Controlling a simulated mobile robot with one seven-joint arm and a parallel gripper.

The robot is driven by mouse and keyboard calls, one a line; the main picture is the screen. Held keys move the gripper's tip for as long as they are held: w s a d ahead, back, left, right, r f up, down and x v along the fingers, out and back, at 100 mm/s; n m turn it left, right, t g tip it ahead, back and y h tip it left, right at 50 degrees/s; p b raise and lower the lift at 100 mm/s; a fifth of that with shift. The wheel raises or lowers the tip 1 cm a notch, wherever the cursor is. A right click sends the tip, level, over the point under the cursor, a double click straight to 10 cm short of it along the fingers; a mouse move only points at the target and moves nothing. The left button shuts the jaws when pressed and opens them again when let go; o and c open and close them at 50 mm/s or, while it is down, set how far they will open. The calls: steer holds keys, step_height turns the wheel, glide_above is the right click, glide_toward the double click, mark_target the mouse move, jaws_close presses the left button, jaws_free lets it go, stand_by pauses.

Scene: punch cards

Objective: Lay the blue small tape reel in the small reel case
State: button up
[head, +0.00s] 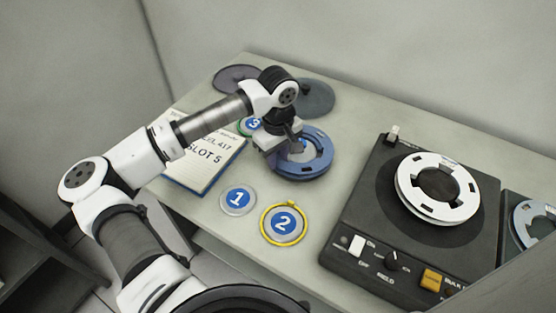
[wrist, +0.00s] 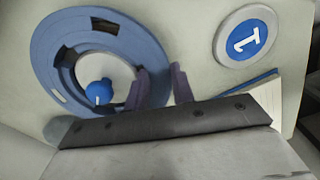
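The blue tape reel (head: 318,166) lies flat near the middle of the table. It also fills the left of the wrist view (wrist: 62,38). My gripper (head: 297,150) is right at the reel, at its rim. In the wrist view the two dark fingers (wrist: 158,72) stand apart, one near the inner edge of the reel's ring and one at its outer edge. Blue ring shows between them; I cannot tell whether they touch it. Two dark grey round pieces (head: 237,77), (head: 316,98) lie at the back; I cannot tell which thing is the small reel case.
Marker 1 (head: 238,200) and marker 2, within a yellow ring (head: 265,232), lie in front. A notebook (head: 205,165) lies left, with marker 3 (head: 248,125) partly hidden beside it. A tape deck with a white reel (head: 411,190) fills the right.

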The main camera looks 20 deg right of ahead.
jaws_close()
steer(key=shift+r, duration=0.45)
steer(key=shift+r+p, duration=0.75)
steer(key=shift+r, duration=1.85)
step_height(320, 180, up, 7)
steer(key=p, duration=0.2)
